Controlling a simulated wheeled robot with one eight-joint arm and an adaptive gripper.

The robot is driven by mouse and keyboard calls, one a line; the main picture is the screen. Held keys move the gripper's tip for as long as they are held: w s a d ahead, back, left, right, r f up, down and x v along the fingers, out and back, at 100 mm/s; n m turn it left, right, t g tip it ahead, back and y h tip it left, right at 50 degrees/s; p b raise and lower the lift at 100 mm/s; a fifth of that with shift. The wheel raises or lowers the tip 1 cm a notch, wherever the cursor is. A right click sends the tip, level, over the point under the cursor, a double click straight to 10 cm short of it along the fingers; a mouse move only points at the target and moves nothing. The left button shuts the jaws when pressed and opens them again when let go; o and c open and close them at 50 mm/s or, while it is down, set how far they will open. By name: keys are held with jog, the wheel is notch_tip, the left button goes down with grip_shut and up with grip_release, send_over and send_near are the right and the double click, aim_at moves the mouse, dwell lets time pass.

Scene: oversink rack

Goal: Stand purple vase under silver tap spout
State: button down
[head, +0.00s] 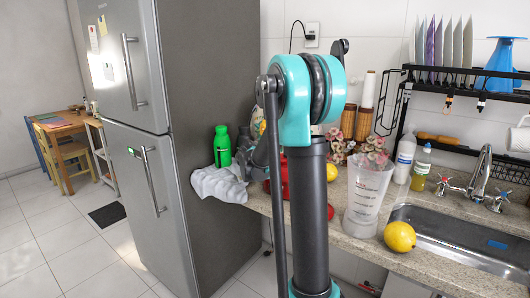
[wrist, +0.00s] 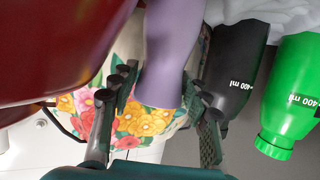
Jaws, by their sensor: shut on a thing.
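The purple vase (wrist: 168,50) stands between my gripper's fingers (wrist: 160,98) in the wrist view, with the fingers shut on its narrow part.
A floral item (wrist: 150,122) lies behind the vase, a dark red thing (wrist: 50,45) at left, black (wrist: 232,75) and green (wrist: 292,95) bottles at right. A clear jug (head: 367,195) and lemon (head: 399,236) stand left of the sink. A black rack (head: 405,100) spans above.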

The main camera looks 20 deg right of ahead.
jog(key=shift+f, duration=0.1)
jog(key=c, duration=0.8)
grip_release()
jog(key=shift+o, duration=0.2)
